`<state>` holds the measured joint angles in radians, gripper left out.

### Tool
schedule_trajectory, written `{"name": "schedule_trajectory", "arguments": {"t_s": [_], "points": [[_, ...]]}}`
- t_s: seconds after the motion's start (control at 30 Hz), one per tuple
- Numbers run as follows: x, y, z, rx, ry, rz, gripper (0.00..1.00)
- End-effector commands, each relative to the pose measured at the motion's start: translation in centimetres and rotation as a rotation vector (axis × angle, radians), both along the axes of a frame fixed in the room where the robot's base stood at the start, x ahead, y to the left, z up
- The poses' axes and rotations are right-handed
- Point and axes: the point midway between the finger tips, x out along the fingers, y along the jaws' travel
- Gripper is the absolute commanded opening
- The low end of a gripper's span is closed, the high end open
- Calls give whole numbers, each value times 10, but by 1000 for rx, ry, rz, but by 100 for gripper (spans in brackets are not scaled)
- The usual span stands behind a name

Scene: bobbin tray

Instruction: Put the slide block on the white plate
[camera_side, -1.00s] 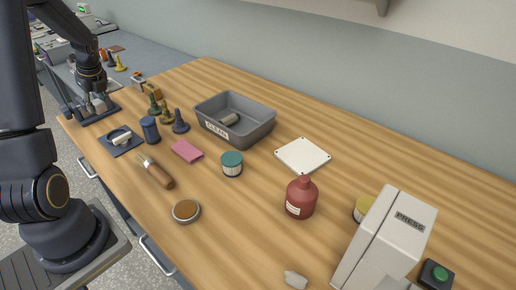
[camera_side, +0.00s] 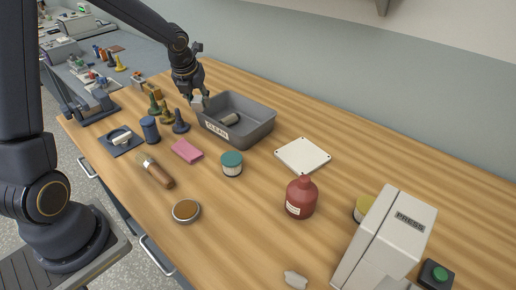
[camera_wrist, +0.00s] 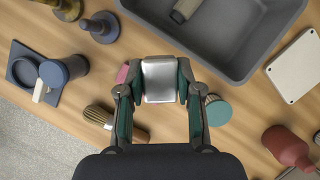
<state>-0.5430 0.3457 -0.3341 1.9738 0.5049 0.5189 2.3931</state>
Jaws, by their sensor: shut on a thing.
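My gripper (camera_side: 197,93) is shut on the slide block (camera_side: 198,104), a small light-grey metal block, and holds it in the air by the left end of the grey tray. In the wrist view the slide block (camera_wrist: 160,80) sits between the two fingers of my gripper (camera_wrist: 158,82). The white plate (camera_side: 302,155) is a flat square with dark dots at its corners. It lies bare on the table, to the right of the tray and well away from my gripper. The white plate (camera_wrist: 296,68) also shows at the right of the wrist view.
The grey tray labelled CLEAN (camera_side: 262,130) holds a pale cylinder and stands between my gripper and the plate. A teal-lidded jar (camera_side: 231,164), a red bottle (camera_side: 301,198) and the white press (camera_side: 385,238) stand nearby. Open wood lies behind the plate.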

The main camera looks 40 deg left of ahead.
Motion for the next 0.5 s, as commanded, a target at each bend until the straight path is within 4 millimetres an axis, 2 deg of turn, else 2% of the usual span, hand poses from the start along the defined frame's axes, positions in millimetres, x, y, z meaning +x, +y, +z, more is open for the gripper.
{"name": "schedule_trajectory", "arguments": {"t_s": [0.03,0.1,0.2,0.3,0.4,0.5], "points": [[10,-32,1,0,-1,-87,0],[20,-73,3,0,-1,-196,0],[27,-129,6,0,-1,-335,0],[27,-176,8,1,-2,-442,0],[23,-212,9,0,-2,-519,0],[19,-234,10,1,0,-568,0]]}}
